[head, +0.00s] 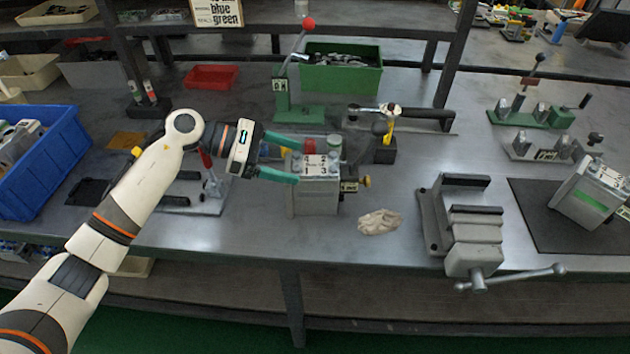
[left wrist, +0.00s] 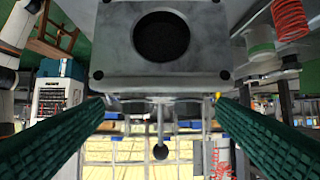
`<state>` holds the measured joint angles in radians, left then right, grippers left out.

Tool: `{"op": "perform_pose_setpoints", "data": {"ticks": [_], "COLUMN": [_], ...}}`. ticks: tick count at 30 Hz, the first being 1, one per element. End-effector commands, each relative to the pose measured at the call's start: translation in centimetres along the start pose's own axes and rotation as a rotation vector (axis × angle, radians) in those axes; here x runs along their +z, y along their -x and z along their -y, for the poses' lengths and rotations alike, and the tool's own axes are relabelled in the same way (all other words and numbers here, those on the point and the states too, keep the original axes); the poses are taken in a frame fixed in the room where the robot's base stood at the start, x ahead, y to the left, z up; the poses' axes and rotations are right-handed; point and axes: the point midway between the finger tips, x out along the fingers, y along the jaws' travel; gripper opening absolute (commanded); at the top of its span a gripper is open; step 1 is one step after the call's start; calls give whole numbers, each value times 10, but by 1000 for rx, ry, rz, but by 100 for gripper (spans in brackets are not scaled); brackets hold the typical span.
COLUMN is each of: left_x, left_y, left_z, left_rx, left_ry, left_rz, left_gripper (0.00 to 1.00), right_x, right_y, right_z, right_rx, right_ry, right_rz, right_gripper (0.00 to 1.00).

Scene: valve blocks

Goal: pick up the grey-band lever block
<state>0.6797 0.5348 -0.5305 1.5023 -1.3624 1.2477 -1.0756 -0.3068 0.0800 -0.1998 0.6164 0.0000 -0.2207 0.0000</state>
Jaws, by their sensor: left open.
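A grey block (head: 316,200) with a numbered white plate on top stands upright on the bench in the middle of the head view. It has red and green caps at its back and a brass knob at its right; its front looks plain grey. I cannot clearly make out a lever on it. My left gripper (head: 298,163) is open at the block's upper left, its teal fingers reaching along it. In the left wrist view a grey block face (left wrist: 110,55) with a dark round hole lies ahead, between and above the fingertips (left wrist: 161,100). My right gripper is out of view.
A tilted block with a green band (head: 590,200) rests on a dark mat (head: 535,215) at right. A vise (head: 473,225) and a crumpled rag (head: 380,222) lie right of the grey block. A green lever press (head: 297,95) stands behind it. A blue bin (head: 50,165) is at left.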

Motion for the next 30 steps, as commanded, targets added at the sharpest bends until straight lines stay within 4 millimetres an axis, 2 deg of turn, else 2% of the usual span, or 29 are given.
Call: {"op": "perform_pose_setpoints", "data": {"ticks": [5, 12, 21, 30], "left_x": [-2, 0, 2, 2], "left_y": [-15, -50, -55, -55], "left_z": [0, 0, 1, 0], "left_rx": [2, 2, -1, 0], "left_ry": [3, 2, 1, 1], "left_rz": [-2, -2, 0, 0], "left_gripper": [80, 80, 80, 31], "right_x": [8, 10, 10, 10], "right_y": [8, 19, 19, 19], "right_z": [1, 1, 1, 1], "right_rx": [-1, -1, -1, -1], "right_ry": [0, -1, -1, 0], "right_rz": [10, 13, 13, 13], "right_gripper": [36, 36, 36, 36]}}
